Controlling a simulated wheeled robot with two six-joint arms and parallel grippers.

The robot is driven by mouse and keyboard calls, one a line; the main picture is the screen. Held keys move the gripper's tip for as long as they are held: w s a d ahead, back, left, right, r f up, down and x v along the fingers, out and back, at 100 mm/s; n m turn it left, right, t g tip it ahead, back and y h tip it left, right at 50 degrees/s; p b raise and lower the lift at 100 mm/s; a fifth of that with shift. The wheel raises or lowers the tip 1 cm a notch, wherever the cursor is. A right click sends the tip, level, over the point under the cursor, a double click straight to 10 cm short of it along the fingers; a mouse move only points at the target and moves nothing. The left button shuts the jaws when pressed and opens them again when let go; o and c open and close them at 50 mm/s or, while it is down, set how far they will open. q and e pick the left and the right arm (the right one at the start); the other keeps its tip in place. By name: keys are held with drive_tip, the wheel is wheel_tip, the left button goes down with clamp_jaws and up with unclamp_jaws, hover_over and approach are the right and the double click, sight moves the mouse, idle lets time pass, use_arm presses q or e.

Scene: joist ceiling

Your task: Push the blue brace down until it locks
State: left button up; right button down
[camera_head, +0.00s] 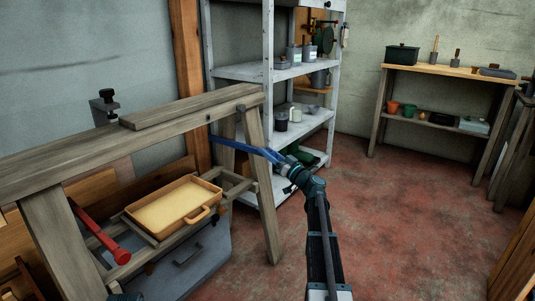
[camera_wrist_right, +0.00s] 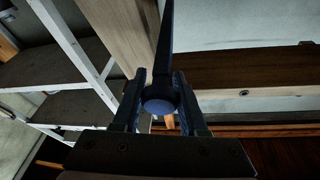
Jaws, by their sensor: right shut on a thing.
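The blue brace (camera_head: 238,146) is a thin bar that runs from near the sawhorse's right legs towards my right gripper. My right gripper (camera_head: 282,158) is at the near end of the bar, to the right of the sawhorse leg. In the right wrist view, the blue brace's round end (camera_wrist_right: 160,98) sits between the two fingers of the right gripper (camera_wrist_right: 160,92), which is shut on it. The sawhorse (camera_head: 165,132) has a long wooden beam. A red bar with a round end (camera_head: 98,234) is at its left legs.
An orange tray (camera_head: 206,213) rests on the sawhorse's lower shelf, above a grey box (camera_head: 205,250). Grey shelves (camera_head: 243,72) with cans stand behind. A workbench (camera_head: 440,72) is at the back right. The red floor (camera_head: 410,220) on the right is clear.

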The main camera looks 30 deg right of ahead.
drive_tip(key=shift+s+f, duration=0.2)
drive_tip(key=shift+f, duration=0.15)
drive_tip(key=shift+c, duration=2.3)
unclamp_jaws()
drive_tip(key=shift+d, duration=0.1)
drive_tip(key=b+v, duration=0.4)
drive_tip(key=v, duration=0.9)
drive_tip(key=shift+s+f, duration=0.15)
drive_tip(key=shift+s, duration=0.2)
